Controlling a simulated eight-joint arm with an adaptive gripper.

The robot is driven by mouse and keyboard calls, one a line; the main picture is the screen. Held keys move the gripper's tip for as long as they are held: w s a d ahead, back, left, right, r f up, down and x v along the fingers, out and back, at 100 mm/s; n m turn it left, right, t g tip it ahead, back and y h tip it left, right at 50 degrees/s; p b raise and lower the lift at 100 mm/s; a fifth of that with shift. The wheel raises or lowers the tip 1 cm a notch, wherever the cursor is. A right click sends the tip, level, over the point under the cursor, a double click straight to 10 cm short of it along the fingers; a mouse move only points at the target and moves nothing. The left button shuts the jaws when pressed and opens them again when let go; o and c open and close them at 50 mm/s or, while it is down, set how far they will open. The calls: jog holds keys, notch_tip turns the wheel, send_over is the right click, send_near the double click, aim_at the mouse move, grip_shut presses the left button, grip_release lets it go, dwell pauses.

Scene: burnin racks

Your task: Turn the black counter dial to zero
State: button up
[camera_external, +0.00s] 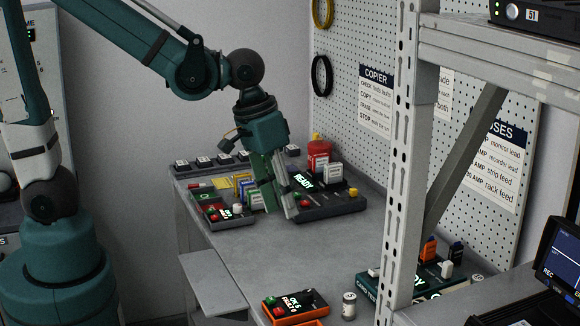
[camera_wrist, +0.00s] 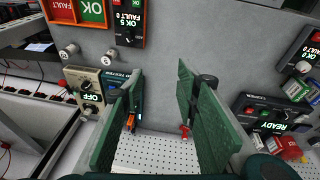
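My gripper (camera_external: 281,212) points down at the worktable (camera_external: 240,250), beside the left end of a dark copier unit (camera_external: 335,207) with a lit READY display. In the wrist view its two green fingers (camera_wrist: 160,75) stand apart with nothing between them. The copier unit shows at the right of that view (camera_wrist: 262,122). I cannot make out a black counter dial for certain in either view. A small unit (camera_external: 222,215) with a lit display, a red button and a pale knob sits left of my gripper. Whether the fingertips touch the table is unclear.
Colored cards (camera_external: 245,185) stand behind the small unit, and a red bottle (camera_external: 318,153) behind the copier. An orange-based fault box (camera_external: 295,305) and a small pale cylinder (camera_external: 349,306) are at the front. A rack post (camera_external: 402,150) rises at right. Mid-table is clear.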

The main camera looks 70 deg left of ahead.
aim_at(306, 286)
jog(key=d+f+g, duration=0.1)
jog(key=d+f, duration=0.2)
jog(key=w+d+f+g+p, duration=0.1)
jog(key=d+f, duration=0.5)
jog(key=d, duration=0.1)
jog(key=shift+w+n+g, duration=0.15)
jog(key=shift+n+g, duration=0.15)
jog(key=shift+g, duration=0.1)
jog(key=shift+d+f, duration=0.15)
jog(key=shift+f, duration=3.65)
jog(key=c, duration=0.9)
